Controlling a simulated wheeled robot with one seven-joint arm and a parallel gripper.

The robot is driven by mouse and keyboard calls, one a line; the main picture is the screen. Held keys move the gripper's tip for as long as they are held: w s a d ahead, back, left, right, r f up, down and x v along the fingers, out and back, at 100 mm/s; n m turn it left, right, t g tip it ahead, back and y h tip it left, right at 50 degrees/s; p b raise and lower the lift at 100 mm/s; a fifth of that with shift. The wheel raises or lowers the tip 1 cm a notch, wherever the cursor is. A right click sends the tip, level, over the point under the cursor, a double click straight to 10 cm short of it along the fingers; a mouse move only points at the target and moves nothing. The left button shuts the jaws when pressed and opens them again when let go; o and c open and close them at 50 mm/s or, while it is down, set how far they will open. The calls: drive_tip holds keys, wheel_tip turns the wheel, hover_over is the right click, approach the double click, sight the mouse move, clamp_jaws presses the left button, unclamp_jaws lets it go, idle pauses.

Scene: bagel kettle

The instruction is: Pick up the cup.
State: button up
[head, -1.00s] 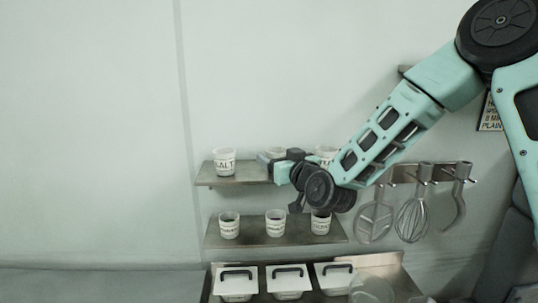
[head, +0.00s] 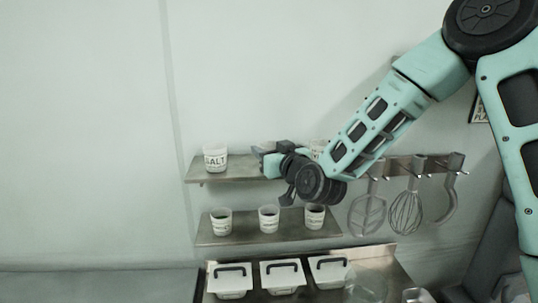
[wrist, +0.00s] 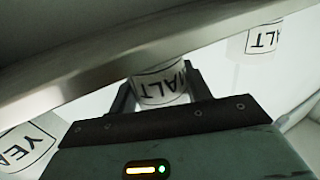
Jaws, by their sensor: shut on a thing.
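A white cup with a black label ending in "ALT" (wrist: 162,85) is between the two fingers of my gripper in the wrist view. My gripper (wrist: 163,92) is shut on it. In the head view my gripper (head: 262,150) is at the middle of the upper shelf, and the held cup is hidden behind it. A cup labelled "SALT" (head: 215,158) stands at the left end of that shelf; it also shows at the upper right of the wrist view (wrist: 264,38). A third cup (head: 318,145), partly behind my arm, shows as "YEA" in the wrist view (wrist: 27,146).
The upper shelf (head: 240,174) has its edge close to the held cup in the wrist view. A lower shelf (head: 245,238) bears three cups. Lidded containers (head: 282,277) stand below. Utensils, including a whisk (head: 405,213), hang at the right. The left wall is clear.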

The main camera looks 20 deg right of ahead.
drive_tip(key=shift+r, duration=0.1)
wheel_tip(320, 180, up, 10)
drive_tip(key=b, duration=0.3)
idle(0.3)
idle(0.7)
